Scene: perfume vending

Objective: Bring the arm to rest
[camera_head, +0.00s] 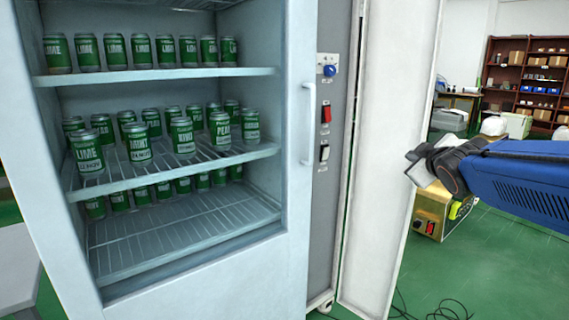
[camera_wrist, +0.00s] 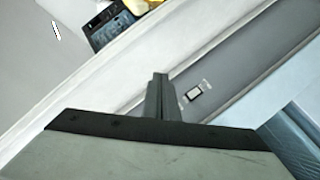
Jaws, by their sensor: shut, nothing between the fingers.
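My gripper (camera_head: 412,168) is at the right of the head view, at the end of my blue arm. It is in front of the open white door (camera_head: 383,150) of the vending cabinet, to the right of the grey switch panel (camera_head: 328,190). In the wrist view my gripper (camera_wrist: 160,90) shows with its fingers together and nothing between them. Behind the fingers is the grey panel with a small white switch (camera_wrist: 193,93). I cannot tell from the pictures how far the gripper is from the door.
The white cabinet (camera_head: 296,230) holds green cans on several shelves. The panel carries a blue knob (camera_head: 329,70), a red switch (camera_head: 326,113) and a pale switch (camera_head: 324,152). A yellow box (camera_head: 428,208) stands beyond the door. Black cables (camera_head: 445,312) lie on the green floor.

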